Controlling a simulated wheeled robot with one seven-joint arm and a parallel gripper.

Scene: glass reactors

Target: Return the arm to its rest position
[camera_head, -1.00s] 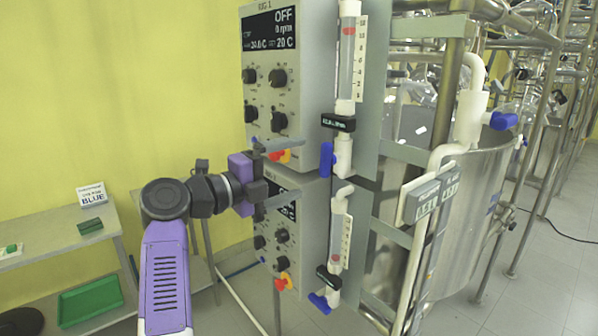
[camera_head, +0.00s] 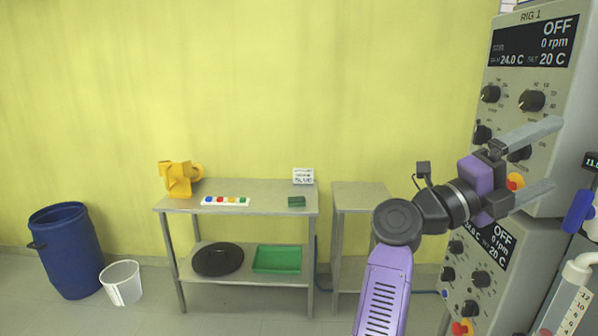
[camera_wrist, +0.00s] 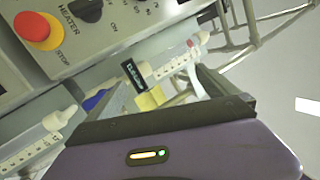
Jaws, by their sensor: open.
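My gripper (camera_head: 543,163) is at the right of the head view, in front of the rig's control boxes. Its two grey fingers are spread apart and nothing is between them. My purple arm reaches up from the bottom edge and bends right toward the rig. In the wrist view, the purple gripper body fills the bottom, and a control panel with a red stop button (camera_wrist: 35,27) is close by at upper left.
Control boxes (camera_head: 518,88) with knobs stand close behind the gripper. A blue barrel (camera_head: 68,252) and white bucket (camera_head: 122,283) stand left.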

